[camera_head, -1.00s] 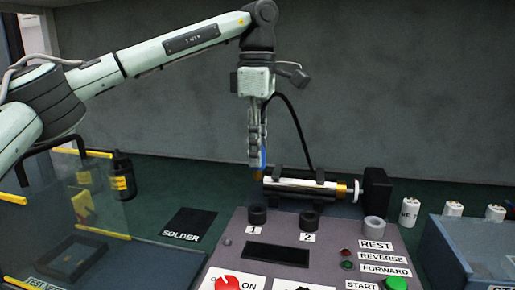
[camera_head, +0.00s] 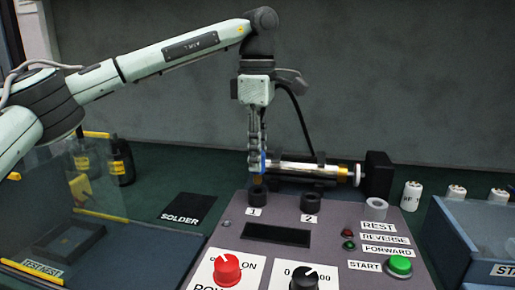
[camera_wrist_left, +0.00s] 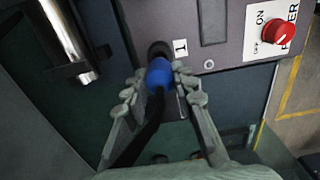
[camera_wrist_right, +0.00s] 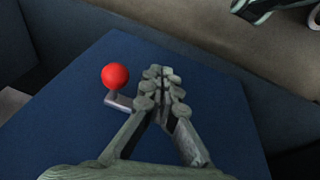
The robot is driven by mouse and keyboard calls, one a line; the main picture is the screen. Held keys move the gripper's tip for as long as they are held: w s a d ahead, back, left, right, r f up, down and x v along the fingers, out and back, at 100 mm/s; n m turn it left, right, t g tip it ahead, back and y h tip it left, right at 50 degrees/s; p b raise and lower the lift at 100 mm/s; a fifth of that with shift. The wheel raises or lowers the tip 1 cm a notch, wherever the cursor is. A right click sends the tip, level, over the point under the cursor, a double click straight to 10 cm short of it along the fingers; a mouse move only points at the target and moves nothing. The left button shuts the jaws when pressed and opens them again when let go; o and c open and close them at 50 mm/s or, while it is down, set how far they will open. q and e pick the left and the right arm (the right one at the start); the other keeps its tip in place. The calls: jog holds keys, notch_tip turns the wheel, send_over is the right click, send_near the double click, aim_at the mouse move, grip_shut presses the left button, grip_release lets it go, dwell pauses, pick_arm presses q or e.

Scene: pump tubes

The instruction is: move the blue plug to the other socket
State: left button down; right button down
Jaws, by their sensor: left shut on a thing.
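My left gripper (camera_head: 257,168) points down over the panel, shut on the blue plug (camera_head: 263,160). The plug's brass tip is at or just above the dark ring of socket 1 (camera_head: 257,195); I cannot tell whether it has entered. In the left wrist view the blue plug (camera_wrist_left: 159,76) sits between the fingertips, lined up with socket 1 (camera_wrist_left: 158,49), and a black cable trails from it. Socket 2 (camera_head: 311,203), to the right, is empty. My right gripper (camera_wrist_right: 161,82) shows only in its wrist view, fingertips together and empty, over a blue surface.
A silver cylinder (camera_head: 300,170) lies behind the sockets. The grey REST ring (camera_head: 373,208), red power knob (camera_head: 227,268) and green START button (camera_head: 399,266) are on the panel. A red ball lever (camera_wrist_right: 115,77) stands left of my right gripper. A blue bin (camera_head: 450,240) stands at right.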

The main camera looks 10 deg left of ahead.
aim_at(258, 174)
pick_arm(q)
jog(key=shift+f, duration=0.3)
pick_arm(e)
jog(key=shift+r, duration=0.35)
jog(key=shift+r, duration=0.25)
dwell(0.5)
pick_arm(q)
jog(key=shift+p, duration=0.35)
pick_arm(e)
jog(key=shift+w+r, duration=0.1)
jog(key=shift+r, duration=0.15)
jog(key=shift+r, duration=0.25)
